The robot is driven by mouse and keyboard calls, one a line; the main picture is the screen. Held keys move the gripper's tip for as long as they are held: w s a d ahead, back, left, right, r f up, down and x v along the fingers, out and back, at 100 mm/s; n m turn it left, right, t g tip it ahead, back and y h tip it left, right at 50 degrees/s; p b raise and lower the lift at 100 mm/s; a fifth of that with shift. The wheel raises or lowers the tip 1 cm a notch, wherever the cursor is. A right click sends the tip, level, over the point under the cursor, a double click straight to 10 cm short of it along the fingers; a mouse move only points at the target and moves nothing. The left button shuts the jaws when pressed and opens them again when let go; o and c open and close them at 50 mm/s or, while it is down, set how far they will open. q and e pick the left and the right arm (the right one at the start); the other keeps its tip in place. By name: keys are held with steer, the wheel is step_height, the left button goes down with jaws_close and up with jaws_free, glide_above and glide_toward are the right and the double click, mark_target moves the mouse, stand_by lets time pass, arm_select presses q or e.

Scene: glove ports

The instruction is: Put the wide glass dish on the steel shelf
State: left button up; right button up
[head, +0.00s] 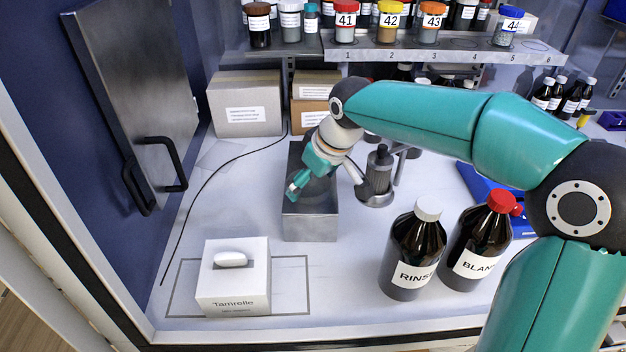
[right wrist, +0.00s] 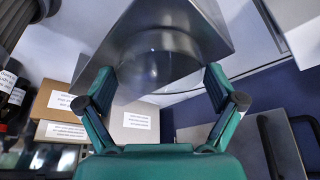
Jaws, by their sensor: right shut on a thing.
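A steel shelf (head: 400,55) with numbered places runs along the back and bears several jars. My left gripper is not in view.
Two brown bottles, RINSE (head: 412,250) and BLANK (head: 478,245), stand right of the trough. A grey stand (head: 376,180) is close beside it. A white box (head: 233,277) sits front left. Cartons (head: 245,100) stand behind.

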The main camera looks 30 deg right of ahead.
steer(key=o, duration=0.8)
steer(key=shift+f, duration=0.1)
steer(key=shift+o, duration=0.2)
steer(key=v, duration=1.2)
steer(key=shift+s, duration=0.1)
